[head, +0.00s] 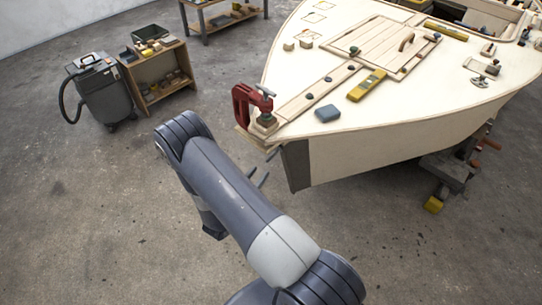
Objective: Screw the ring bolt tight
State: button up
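I cannot make out the ring bolt in the head view; it may be hidden or too small to tell. The dark stem (296,165) at the front of the pale plywood hull (350,150) shows just right of my arm. My gripper (268,167) is mostly hidden behind my own arm. Two thin dark finger ends show beside the stem, to its left, with a gap of floor between them. They look open, and I see nothing between them.
A red clamp (242,104) stands on the bow tip above my gripper. A grey vacuum (103,92) and a wooden shelf (154,75) stand at left. The floor in front is clear.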

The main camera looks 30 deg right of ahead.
aim_at(271, 159)
jog(key=x, duration=0.8)
jog(key=shift+w+d+p, duration=0.1)
jog(key=shift+d+p, duration=0.2)
jog(key=shift+p, duration=0.1)
grip_shut()
